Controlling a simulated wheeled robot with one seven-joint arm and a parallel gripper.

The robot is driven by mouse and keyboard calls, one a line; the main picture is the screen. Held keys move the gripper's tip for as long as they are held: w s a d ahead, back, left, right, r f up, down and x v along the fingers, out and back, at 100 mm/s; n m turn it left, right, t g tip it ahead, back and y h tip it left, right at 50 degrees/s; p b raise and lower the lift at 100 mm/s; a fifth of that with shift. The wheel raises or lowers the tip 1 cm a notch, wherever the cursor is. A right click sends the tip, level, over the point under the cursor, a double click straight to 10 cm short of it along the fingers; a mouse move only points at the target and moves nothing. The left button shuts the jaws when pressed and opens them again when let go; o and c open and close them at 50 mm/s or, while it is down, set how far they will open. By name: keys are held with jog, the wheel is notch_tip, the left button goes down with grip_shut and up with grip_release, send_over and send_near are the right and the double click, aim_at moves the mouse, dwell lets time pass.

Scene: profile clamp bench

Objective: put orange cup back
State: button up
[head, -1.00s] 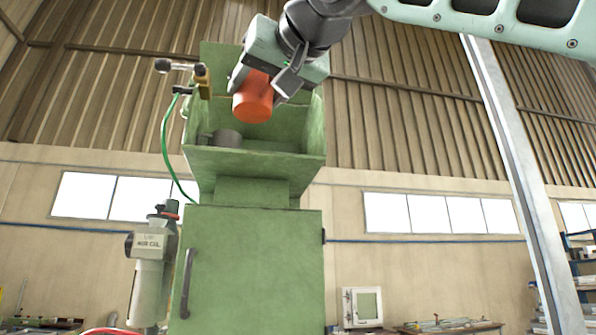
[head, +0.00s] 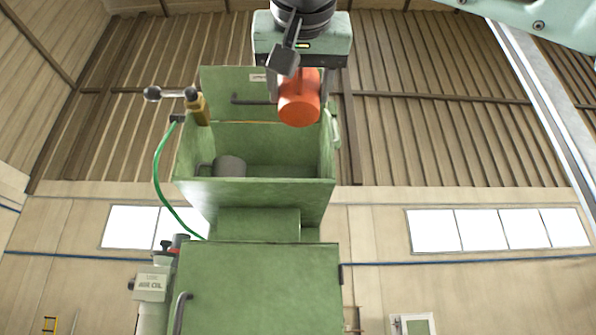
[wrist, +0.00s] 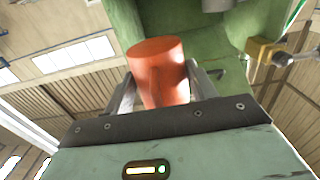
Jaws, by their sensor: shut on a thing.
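The orange cup (head: 299,104) is held between the fingers of my gripper (head: 296,88), above the right part of the open green box in the head view. In the wrist view the orange cup (wrist: 158,68) sits tilted between the two fingers of my gripper (wrist: 160,88). The green box (head: 255,193) has an open top, with its lid raised at the back. A grey cup (head: 231,166) sits inside the box at the left. The box floor is partly hidden by the front wall.
A brass valve with a lever (head: 198,107) and a green hose (head: 158,180) stand at the box's left edge. A grey air cylinder (head: 152,287) is at the lower left. The right half of the box interior looks clear.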

jog(key=w+p, duration=0.1)
jog(key=w, duration=0.3)
jog(key=w+f+p, duration=0.1)
jog(key=w, duration=0.3)
jog(key=w+f+p, duration=0.1)
jog(key=w, duration=0.3)
jog(key=shift+w+d, duration=0.2)
jog(key=shift+w, duration=0.1)
jog(key=shift+f+p, duration=0.55)
jog(key=shift+f, duration=1.5)
jog(key=shift+w+f+p, duration=0.15)
jog(key=shift+f+p, duration=0.15)
jog(key=shift+p, duration=0.25)
jog(key=shift+f, duration=0.15)
jog(key=shift+f+b, duration=0.2)
jog(key=shift+b, duration=0.15)
jog(key=o, duration=1.1)
jog(key=shift+r, duration=0.2)
